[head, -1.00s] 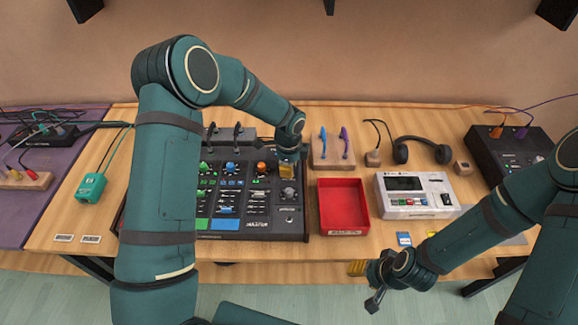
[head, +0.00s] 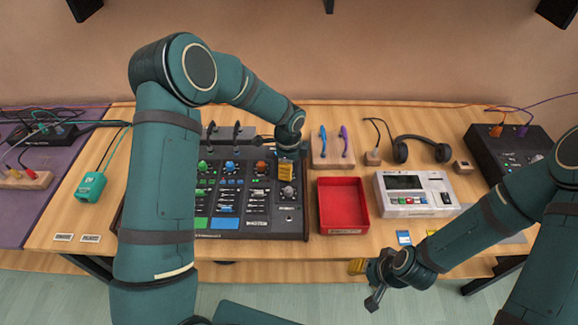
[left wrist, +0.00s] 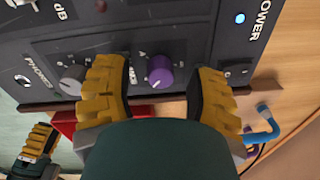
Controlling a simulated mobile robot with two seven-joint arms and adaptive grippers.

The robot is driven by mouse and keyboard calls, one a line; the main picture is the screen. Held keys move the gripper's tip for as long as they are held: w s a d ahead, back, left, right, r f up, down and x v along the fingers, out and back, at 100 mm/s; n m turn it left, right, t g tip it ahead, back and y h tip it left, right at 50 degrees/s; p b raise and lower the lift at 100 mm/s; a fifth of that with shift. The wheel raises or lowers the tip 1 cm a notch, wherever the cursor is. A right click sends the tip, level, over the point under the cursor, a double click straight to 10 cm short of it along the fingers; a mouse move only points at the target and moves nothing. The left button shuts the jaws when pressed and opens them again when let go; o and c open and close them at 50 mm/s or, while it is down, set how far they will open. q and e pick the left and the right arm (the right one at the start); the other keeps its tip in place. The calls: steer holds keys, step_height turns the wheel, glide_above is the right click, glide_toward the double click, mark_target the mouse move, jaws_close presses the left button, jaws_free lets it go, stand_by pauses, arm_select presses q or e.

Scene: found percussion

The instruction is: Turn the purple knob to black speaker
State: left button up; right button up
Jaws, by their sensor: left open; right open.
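The purple knob (left wrist: 160,72) shows in the left wrist view on the dark mixer panel (left wrist: 165,28), with a pale pointer line. My left gripper (left wrist: 157,85) is open, with one yellow-padded finger on each side of the knob; I cannot tell whether they touch it. In the head view my left gripper (head: 287,171) is over the right part of the mixer (head: 215,233) and hides the purple knob. No black speaker label is readable. My right gripper (head: 365,285) is open and empty in front of the table.
A grey knob (left wrist: 72,80) sits close beside one left finger. A red tray (head: 343,205) stands right of the mixer, then a white device (head: 415,194). Blue and purple cables (head: 333,147) rest on a wooden block behind the tray.

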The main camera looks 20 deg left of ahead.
arm_select(q)
step_height(320, 180, up, 12)
steer(key=shift+s+f, duration=0.2)
steer(key=shift+s, duration=0.1)
stand_by(0.5)
